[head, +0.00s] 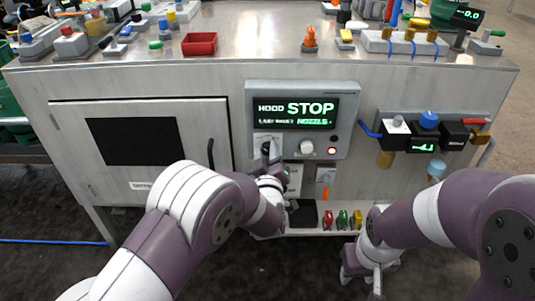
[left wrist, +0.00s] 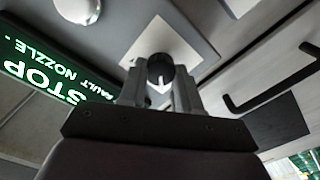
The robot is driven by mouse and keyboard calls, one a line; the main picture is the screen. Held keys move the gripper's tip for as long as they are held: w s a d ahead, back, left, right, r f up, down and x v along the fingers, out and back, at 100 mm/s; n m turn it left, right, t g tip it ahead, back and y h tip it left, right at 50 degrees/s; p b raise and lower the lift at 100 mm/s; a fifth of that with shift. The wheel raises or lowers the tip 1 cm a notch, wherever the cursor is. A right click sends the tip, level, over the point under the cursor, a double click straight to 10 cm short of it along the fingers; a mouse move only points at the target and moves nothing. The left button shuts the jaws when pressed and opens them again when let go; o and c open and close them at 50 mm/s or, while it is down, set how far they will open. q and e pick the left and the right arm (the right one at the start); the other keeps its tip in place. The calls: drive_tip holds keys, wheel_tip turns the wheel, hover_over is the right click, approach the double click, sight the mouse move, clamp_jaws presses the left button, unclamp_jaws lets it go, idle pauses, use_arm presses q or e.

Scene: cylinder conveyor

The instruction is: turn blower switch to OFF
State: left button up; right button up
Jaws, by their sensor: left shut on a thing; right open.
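A black rotary switch (head: 266,149) sits on a pale square plate on the grey control panel, below the lit display. It also shows as a round black knob (left wrist: 160,69) in the left wrist view, with a white pointer mark on it. My left gripper (left wrist: 160,92) is shut on this knob, with one finger on either side. In the head view the left gripper (head: 267,168) is partly hidden by my own arm. The plate's lettering is too small to read. My right gripper (head: 362,275) is open and empty, low at the right, away from the panel.
A white knob (head: 306,147) and a red lamp (head: 332,151) are right of the switch. A cabinet door handle (head: 210,153) is left. Coloured items (head: 342,219) stand on a low shelf.

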use_arm(q)
drive_tip(key=o, duration=1.1)
drive_tip(key=shift+c, duration=0.2)
drive_tip(key=s+p, duration=0.2)
drive_tip(key=s, duration=1)
drive_tip(key=shift+s+p, duration=0.35)
